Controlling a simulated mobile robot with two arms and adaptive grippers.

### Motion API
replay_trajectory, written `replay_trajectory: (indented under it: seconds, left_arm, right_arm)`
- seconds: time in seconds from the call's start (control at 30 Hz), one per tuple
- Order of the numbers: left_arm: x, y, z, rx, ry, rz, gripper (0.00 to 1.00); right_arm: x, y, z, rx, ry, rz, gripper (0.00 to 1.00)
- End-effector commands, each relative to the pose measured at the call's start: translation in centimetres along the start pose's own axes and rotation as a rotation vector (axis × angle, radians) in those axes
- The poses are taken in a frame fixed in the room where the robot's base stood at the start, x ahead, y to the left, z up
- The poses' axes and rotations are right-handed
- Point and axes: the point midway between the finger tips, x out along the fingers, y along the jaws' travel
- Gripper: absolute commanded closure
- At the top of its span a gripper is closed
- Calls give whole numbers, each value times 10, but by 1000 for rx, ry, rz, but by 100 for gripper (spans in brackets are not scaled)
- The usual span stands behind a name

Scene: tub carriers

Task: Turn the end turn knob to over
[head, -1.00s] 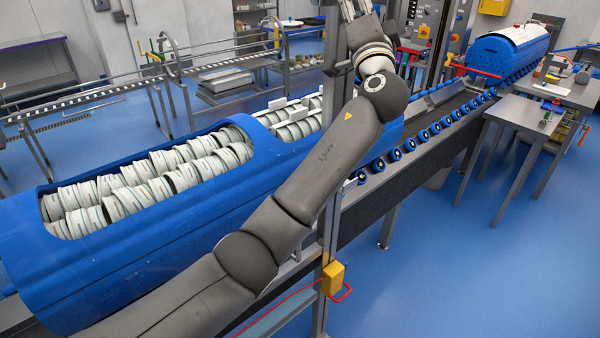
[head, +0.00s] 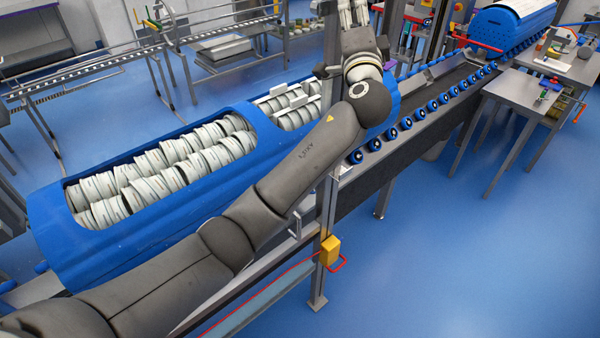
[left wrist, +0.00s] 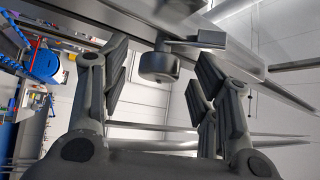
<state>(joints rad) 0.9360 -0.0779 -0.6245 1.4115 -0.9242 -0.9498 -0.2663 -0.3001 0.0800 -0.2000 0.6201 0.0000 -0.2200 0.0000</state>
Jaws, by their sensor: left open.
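A dark round knob (left wrist: 158,65) hangs from a metal bracket in the left wrist view. I take it for the end turn knob, but no label shows. My left gripper (left wrist: 160,82) is open, with its fingers on either side of the knob in the picture. No finger visibly touches the knob; the depth between them is hard to tell. In the head view my left arm reaches up to the post at the top middle, where the fingertips and knob are not clearly visible. My right gripper is in neither view.
A blue tub (head: 150,238) full of white discs lies on the line beside my arm. A steel post (head: 329,195) carries a yellow box (head: 330,250). Blue rollers (head: 405,124) lead to another blue tub (head: 512,25). The blue floor at right is clear.

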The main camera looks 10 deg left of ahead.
Motion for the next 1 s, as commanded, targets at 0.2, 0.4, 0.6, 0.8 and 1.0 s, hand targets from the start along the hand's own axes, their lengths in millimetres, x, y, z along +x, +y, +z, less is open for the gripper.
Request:
replay_trajectory:
  seconds: [0.2, 0.4, 0.6, 0.8, 1.0]
  left_arm:
    - [-41, 6, 1, -6, 3, -3, 44]
    - [-80, 7, 1, -7, 3, -2, 44]
    - [-110, 10, 7, -14, -8, 19, 44]
    - [-114, 42, 30, -70, -41, 106, 44]
    - [-122, 74, 53, -124, -76, 189, 44]
  right_arm:
    - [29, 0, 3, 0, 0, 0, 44]
    - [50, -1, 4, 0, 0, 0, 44]
    - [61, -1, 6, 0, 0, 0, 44]
    - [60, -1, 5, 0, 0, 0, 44]
    - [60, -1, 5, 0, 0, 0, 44]
